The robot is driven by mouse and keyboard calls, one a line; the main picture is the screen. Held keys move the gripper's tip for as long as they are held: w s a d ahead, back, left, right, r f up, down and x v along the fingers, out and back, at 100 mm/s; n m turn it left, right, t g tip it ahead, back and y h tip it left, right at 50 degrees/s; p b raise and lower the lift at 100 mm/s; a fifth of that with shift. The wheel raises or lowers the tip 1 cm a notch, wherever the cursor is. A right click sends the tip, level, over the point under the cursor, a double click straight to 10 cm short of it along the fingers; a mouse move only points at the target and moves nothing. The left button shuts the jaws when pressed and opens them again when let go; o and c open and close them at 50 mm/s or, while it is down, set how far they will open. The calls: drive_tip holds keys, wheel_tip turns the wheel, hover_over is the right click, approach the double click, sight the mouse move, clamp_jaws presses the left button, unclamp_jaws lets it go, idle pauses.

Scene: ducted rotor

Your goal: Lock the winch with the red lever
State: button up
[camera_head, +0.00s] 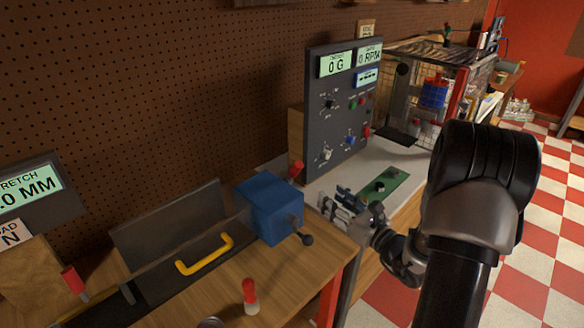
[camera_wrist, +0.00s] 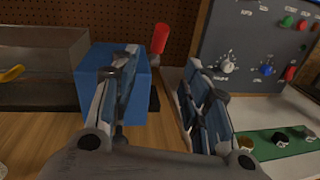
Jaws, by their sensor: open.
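The winch (camera_head: 268,212) is a blue box on the wooden bench, with a crank ending in a dark knob on its near right side. The red lever (camera_head: 296,168) stands up at the winch's back right. In the wrist view the lever (camera_wrist: 160,38) is tilted slightly right, just beyond the gap between my fingers, and the blue winch box (camera_wrist: 140,95) is partly hidden behind my left finger. My gripper (camera_head: 338,205) is open and empty, just right of the winch. It also shows in the wrist view (camera_wrist: 162,72). The lever appears apart from both fingers.
A dark control panel (camera_head: 338,112) with knobs and switches stands behind my gripper. A green strip (camera_head: 378,188) lies on the grey table at right. A yellow handle (camera_head: 205,256) is left of the winch. A red-and-white piece (camera_head: 250,297) stands on the bench in front.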

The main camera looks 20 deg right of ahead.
sight(297, 170)
drive_tip(key=w+a+b, duration=0.1)
drive_tip(key=w, duration=0.4)
drive_tip(key=w+a+b, duration=0.1)
drive_tip(key=w, duration=0.5)
drive_tip(key=w+a, duration=0.1)
drive_tip(key=w, duration=0.5)
drive_tip(key=shift+b, duration=0.4)
drive_tip(key=shift+c, duration=0.6)
clamp_jaws()
